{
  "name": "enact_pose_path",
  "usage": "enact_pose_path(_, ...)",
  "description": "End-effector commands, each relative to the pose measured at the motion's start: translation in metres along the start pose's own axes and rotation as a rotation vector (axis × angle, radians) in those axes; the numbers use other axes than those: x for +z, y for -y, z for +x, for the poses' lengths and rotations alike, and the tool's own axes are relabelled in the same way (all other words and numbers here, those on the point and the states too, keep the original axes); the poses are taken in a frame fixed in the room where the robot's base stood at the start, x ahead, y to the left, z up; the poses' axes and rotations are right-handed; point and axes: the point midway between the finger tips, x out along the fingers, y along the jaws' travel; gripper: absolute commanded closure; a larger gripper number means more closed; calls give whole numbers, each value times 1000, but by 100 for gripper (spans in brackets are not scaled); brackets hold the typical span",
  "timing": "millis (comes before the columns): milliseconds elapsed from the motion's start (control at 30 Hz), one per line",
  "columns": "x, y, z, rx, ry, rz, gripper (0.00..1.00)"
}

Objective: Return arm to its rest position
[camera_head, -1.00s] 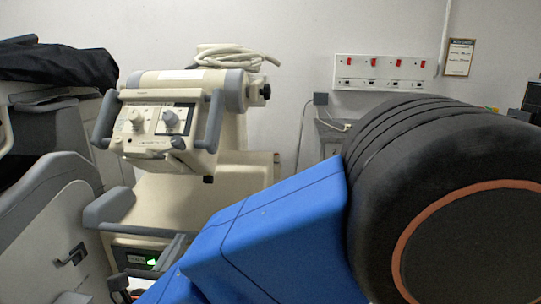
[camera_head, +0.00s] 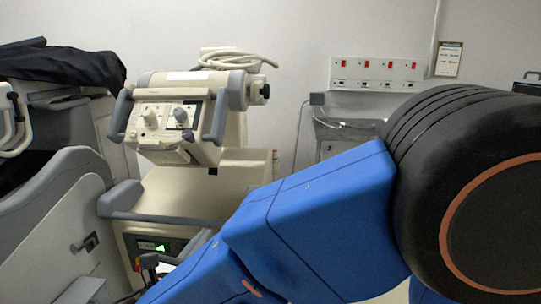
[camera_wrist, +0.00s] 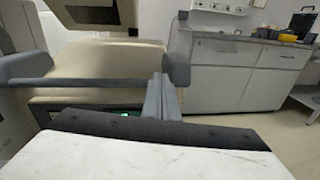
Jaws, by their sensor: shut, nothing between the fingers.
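My blue arm with its large black joint fills the right and lower middle of the head view. My gripper shows in the wrist view (camera_wrist: 162,98) as two narrow grey fingers side by side, shut with nothing between them. Beyond the fingers is the cream machine on a cart (camera_head: 195,190), with a grey bar across its front.
The cream machine has a grey handle (camera_head: 165,218) close to my arm. A grey-and-white unit (camera_head: 60,220) under a black cover (camera_head: 65,65) stands at left. Grey cabinets (camera_wrist: 235,75) line the wall. A red-switch panel (camera_head: 377,72) hangs behind. Floor shows at right in the wrist view.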

Motion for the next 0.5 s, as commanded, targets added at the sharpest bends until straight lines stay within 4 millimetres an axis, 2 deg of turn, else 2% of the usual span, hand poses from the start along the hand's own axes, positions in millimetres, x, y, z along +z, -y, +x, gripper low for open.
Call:
enact_pose_path(267, 8, 70, 44, -166, -90, 118, 100)
enact_pose_path(367, 11, 111, 62, -261, -137, 190, 100)
enact_pose_path(500, 12, 180, 83, -422, -211, 332, 100)
